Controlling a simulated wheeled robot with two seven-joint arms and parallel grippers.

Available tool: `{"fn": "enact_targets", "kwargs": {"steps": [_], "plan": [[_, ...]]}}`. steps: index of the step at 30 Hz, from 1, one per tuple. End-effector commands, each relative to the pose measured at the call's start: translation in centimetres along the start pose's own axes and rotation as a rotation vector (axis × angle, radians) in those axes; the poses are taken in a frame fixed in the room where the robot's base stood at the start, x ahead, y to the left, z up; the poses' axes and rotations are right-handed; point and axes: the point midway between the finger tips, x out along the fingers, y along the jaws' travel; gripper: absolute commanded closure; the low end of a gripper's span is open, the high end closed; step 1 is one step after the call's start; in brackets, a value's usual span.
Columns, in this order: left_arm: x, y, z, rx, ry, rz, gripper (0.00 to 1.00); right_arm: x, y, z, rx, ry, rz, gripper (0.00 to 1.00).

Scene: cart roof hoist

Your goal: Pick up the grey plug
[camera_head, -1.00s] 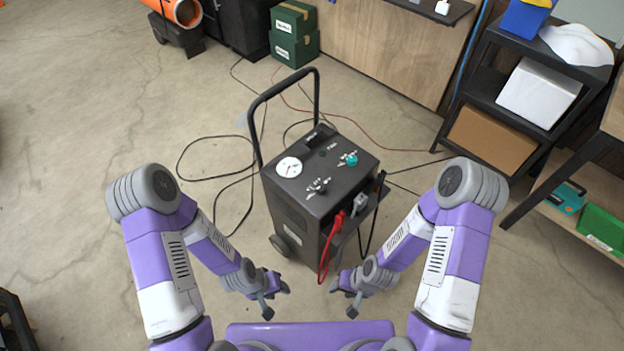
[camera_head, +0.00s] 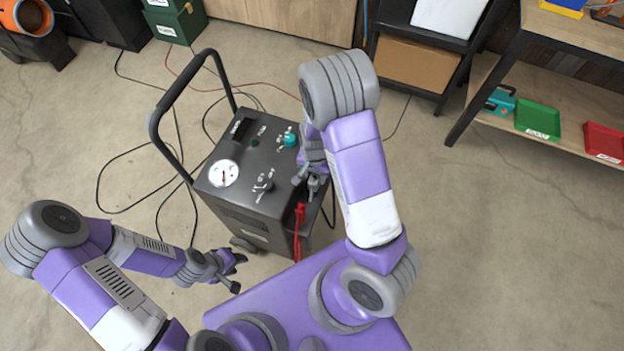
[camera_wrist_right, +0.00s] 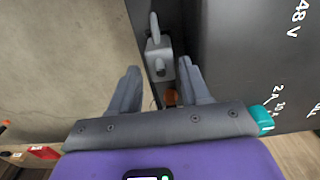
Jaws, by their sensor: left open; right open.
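The grey plug (camera_wrist_right: 158,62) is a small blocky piece on the narrow side shelf of the dark cart (camera_head: 235,215). In the head view the plug (camera_head: 314,184) is partly covered by my right gripper (camera_head: 309,178). In the right wrist view my right gripper (camera_wrist_right: 158,75) is open and empty, with one finger to each side of the plug's near end; I cannot tell whether they touch it. My left gripper (camera_head: 238,272) is open and empty, low in front of the cart and left of its red clamp.
The red clamp (camera_head: 299,214) hangs at the cart's front, close to the plug. The cart's handle (camera_head: 170,95) rises behind its panel. Black cables (camera_head: 125,213) lie on the floor to the left. A shelf with green (camera_head: 538,120) and red bins stands at right.

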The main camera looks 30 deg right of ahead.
Motion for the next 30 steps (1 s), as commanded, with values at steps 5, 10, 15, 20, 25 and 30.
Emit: {"fn": "enact_targets", "kwargs": {"steps": [5,10,15,20,25,30], "plan": [[1.1,-0.4,-0.1,0.0,0.0,0.0,0.57,1.9,-0.1,0.0,-0.001,0.0,0.0,0.53],[2.5,-0.9,-0.1,0.0,0.001,0.0,0.57,4.6,-0.1,-0.1,-0.001,-0.001,0.0,0.53],[2.7,-1.0,-0.2,0.0,0.001,0.0,0.57,5.5,-0.1,-0.1,-0.001,0.001,-0.001,0.53],[2.6,-1.0,-0.2,0.0,0.001,0.0,0.57,5.3,-0.1,-0.1,-0.002,0.001,-0.002,0.55],[2.6,-1.0,-0.2,0.0,0.001,0.0,0.57,5.3,-0.1,-0.1,-0.002,0.001,-0.002,0.81],[2.6,-1.0,-0.2,0.0,0.001,0.0,0.57,5.3,-0.1,-0.1,-0.003,0.001,-0.002,1.0]]}}
